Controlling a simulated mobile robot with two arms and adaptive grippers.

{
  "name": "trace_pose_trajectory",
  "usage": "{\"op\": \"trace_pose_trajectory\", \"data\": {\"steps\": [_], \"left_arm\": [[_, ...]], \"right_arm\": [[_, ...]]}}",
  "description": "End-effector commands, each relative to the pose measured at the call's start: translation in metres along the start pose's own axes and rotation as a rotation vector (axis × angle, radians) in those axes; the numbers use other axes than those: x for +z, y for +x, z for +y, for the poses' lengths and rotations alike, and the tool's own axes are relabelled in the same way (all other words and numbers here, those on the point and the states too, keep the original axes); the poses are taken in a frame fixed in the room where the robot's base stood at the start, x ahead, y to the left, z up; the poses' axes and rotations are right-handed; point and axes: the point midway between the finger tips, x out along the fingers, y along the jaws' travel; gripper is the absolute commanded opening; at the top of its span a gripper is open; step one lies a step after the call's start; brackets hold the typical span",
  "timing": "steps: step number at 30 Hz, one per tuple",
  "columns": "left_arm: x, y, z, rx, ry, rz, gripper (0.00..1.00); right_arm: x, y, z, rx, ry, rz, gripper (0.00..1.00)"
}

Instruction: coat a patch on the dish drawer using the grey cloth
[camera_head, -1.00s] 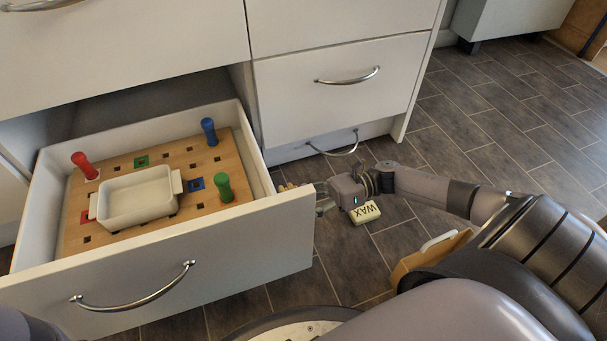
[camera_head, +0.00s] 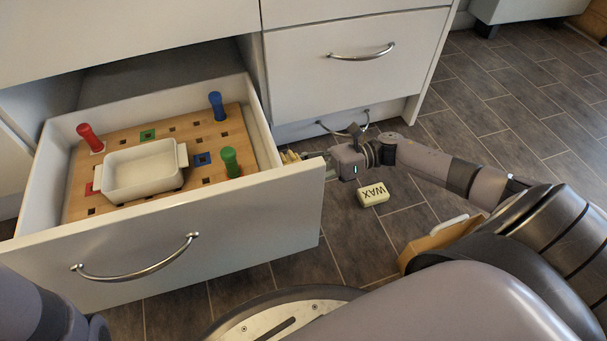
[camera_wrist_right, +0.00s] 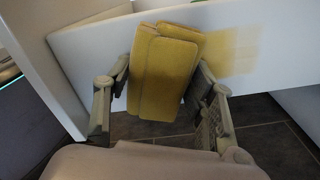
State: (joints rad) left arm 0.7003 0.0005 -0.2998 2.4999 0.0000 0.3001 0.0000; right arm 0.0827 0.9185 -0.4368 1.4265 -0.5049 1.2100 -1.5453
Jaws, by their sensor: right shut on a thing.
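The dish drawer (camera_head: 215,235) is pulled open. It holds a white dish (camera_head: 143,172) on a wooden peg board. My right gripper (camera_head: 318,160) is beside the drawer's right end, partly hidden by the front panel. In the wrist view the right gripper (camera_wrist_right: 160,95) is shut on a folded cloth (camera_wrist_right: 162,75), which looks yellow, not grey. The cloth overlaps a white drawer panel (camera_wrist_right: 95,55); whether it touches is hard to tell. A pale yellow patch (camera_wrist_right: 232,50) shows on that panel, right of the cloth. My left gripper is out of view.
Red (camera_head: 90,138), blue (camera_head: 217,106) and green (camera_head: 230,162) pegs stand on the board (camera_head: 120,138). A WAX block (camera_head: 373,194) lies on the floor below my right gripper. A closed drawer (camera_head: 350,60) with a handle is behind.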

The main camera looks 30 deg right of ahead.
Motion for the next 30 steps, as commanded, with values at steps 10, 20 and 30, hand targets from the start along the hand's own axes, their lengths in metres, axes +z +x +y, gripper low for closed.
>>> {"op": "trace_pose_trajectory", "data": {"steps": [10,20,30], "left_arm": [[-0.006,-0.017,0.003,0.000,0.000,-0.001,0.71],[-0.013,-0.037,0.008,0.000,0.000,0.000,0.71],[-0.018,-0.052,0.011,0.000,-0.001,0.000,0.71]], "right_arm": [[0.004,0.000,-0.017,-0.001,-0.002,-0.002,0.24],[0.015,0.001,-0.039,0.000,-0.001,-0.001,0.24],[0.021,0.003,-0.057,-0.001,-0.002,-0.003,0.24]]}}
